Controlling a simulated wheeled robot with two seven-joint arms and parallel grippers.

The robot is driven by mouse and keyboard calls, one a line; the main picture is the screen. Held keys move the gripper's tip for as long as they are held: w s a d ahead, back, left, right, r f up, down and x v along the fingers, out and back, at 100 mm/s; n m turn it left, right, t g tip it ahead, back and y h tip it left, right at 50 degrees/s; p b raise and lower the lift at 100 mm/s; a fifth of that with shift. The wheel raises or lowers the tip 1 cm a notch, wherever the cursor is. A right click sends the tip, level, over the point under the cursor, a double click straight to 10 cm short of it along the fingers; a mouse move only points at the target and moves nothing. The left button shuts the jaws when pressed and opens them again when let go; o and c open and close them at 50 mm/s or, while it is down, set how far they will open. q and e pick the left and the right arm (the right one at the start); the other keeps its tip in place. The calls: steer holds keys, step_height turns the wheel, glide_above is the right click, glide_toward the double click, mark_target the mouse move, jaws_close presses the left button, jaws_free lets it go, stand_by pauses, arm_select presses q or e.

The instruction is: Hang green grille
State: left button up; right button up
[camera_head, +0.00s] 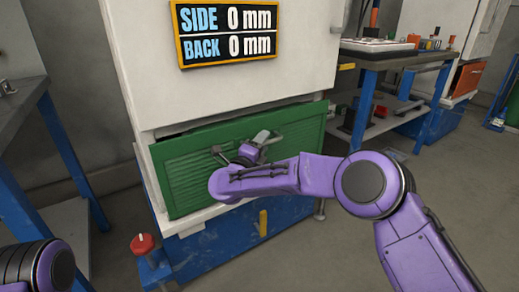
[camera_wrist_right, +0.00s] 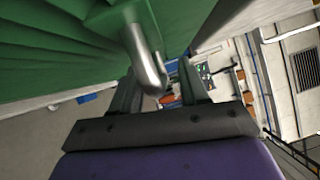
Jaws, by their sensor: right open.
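The green grille (camera_head: 185,182) stands across the lower front of the white cabinet, with a dark gap along its top left edge. I cannot tell whether it is hooked on. In the right wrist view the green grille (camera_wrist_right: 50,55) fills the upper left. A grey metal handle (camera_wrist_right: 148,62) sticks out from it. My right gripper (camera_head: 243,147) is in front of the grille's middle. It is open, with its fingers (camera_wrist_right: 158,92) spread on either side of the handle; contact cannot be told. My left gripper is out of view; only a part of my left arm shows at bottom left.
The white cabinet (camera_head: 140,60) carries a display (camera_head: 228,32) reading SIDE 0 mm and BACK 0 mm. Its blue base (camera_head: 215,245) has a red knob (camera_head: 142,243) at the left. Blue-legged tables stand left and back right.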

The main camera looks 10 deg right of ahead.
steer(key=shift+c, duration=0.2)
jaws_close()
stand_by(1.7)
steer(key=shift+r, duration=0.1)
steer(key=shift+r+p, duration=1)
steer(key=shift+r, duration=0.4)
steer(key=shift+r+p, duration=0.45)
steer(key=shift+p, duration=0.05)
